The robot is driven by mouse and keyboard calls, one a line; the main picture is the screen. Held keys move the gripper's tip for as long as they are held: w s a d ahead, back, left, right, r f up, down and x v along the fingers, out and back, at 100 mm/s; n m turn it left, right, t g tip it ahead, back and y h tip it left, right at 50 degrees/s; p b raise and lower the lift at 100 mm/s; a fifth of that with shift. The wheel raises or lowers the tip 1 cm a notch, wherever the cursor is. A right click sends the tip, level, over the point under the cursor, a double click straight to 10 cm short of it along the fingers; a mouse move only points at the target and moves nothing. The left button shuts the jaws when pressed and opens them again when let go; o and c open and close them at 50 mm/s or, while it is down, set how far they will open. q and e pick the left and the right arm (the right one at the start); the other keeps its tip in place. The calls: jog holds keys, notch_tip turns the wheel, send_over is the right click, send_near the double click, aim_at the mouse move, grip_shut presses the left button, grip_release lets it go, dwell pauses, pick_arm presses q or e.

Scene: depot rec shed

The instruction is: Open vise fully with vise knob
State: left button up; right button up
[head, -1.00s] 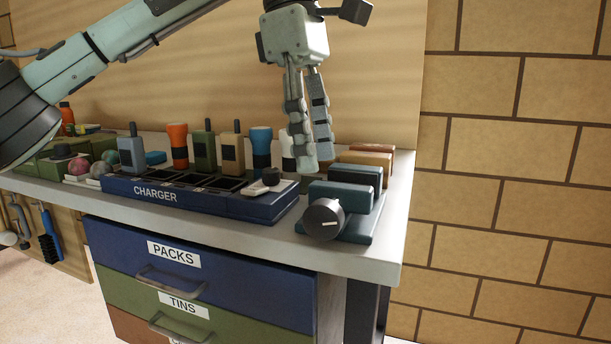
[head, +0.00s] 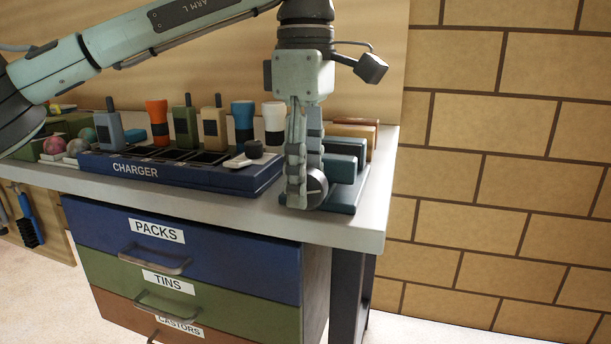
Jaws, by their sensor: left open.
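The vise (head: 342,168) sits at the right end of the bench. It has teal jaw blocks on a flat teal base, and they look close together; the gap between them is hard to judge. Its round dark vise knob (head: 318,187) faces the front and is partly hidden by my left gripper. My left gripper (head: 303,197) points straight down at the knob, with its fingers open. One finger is at the knob's left side and the other overlaps it from above; I cannot tell whether they touch it. My right gripper is not in view.
A blue charger (head: 136,169) with radios and torches stands left of the vise. Wooden blocks (head: 350,131) stand behind the vise. The bench's front strip (head: 230,207) is clear.

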pick_arm(q)
grip_shut()
